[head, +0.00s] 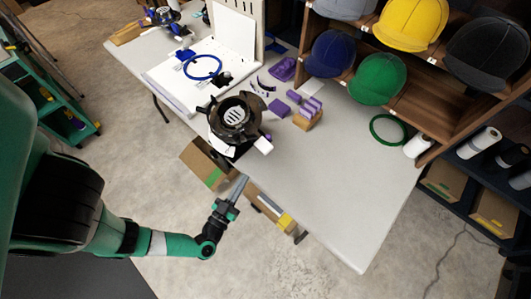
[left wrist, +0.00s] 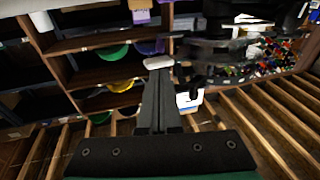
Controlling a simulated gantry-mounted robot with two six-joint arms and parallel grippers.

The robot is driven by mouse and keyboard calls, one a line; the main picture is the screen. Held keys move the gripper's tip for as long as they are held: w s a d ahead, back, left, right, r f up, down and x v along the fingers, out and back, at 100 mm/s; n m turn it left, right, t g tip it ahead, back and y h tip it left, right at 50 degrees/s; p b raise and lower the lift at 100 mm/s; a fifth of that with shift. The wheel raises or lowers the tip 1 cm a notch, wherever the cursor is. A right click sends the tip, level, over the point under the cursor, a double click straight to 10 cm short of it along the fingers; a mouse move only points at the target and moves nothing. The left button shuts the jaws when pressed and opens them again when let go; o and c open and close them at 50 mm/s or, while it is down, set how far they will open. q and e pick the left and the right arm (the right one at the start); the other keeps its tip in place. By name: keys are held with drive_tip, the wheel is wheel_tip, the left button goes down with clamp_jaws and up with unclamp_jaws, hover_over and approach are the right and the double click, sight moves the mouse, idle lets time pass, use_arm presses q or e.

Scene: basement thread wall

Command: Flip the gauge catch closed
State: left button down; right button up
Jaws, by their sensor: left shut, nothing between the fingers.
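A dark round device (head: 233,118) with a slotted light centre stands at the front edge of the white table. A short white lever (head: 263,146), which looks like the gauge catch, sticks out from its lower right side toward the table edge. In the left wrist view the white lever (left wrist: 158,62) appears just beyond my fingertips. My left gripper (head: 241,181) is shut and empty, in front of the table edge and below the lever in the picture. The head view shows a gap between them. The dark device (left wrist: 215,50) is blurred in the wrist view. My right gripper is not visible.
Purple blocks (head: 280,108) and a wooden holder (head: 307,119) lie right of the device. A blue ring (head: 202,67) lies on a white board behind it. Cardboard boxes (head: 205,163) stand below the table edge. The table's front right is clear.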

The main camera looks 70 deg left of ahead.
use_arm(q)
drive_tip(key=b, duration=0.3)
approach(263, 133)
drive_tip(key=w+r, duration=0.3)
drive_tip(key=w, duration=0.2)
drive_tip(key=shift+w, duration=0.25)
